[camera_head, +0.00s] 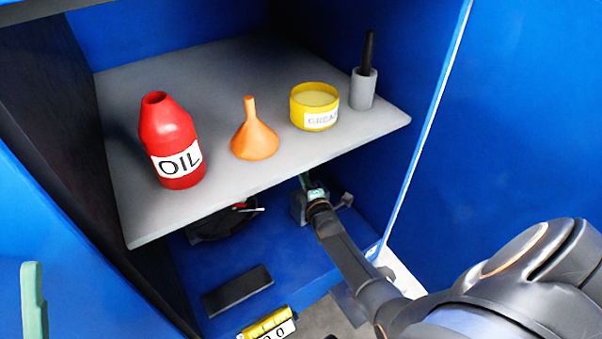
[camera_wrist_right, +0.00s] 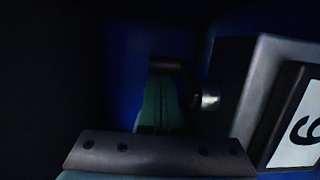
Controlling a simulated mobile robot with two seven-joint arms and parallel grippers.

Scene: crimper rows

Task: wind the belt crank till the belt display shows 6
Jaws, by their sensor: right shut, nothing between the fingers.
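My right arm reaches under the grey shelf in the head view, and its gripper (camera_head: 308,183) is beside a small grey box (camera_head: 297,207). In the right wrist view the gripper's green fingers (camera_wrist_right: 160,105) are shut and empty. A dark cylinder, perhaps the crank's grip (camera_wrist_right: 170,64), is just beyond the fingertips; I cannot tell whether they touch. A shiny shaft (camera_wrist_right: 209,99) sticks out of the grey box towards the fingers. A white display (camera_wrist_right: 298,125) on the box shows one tilted digit, 6 or 9. A green piece at lower left, seemingly my left gripper (camera_head: 34,300), is partly cut off.
On the shelf (camera_head: 125,222) stand a red oil bottle (camera_head: 170,130), an orange funnel (camera_head: 254,138), a yellow grease tin (camera_head: 315,103) and a brush in a grey holder (camera_head: 363,90). Below lie a black bar (camera_head: 237,290), a dark round object (camera_head: 215,225) and a yellow labelled object (camera_head: 266,323).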

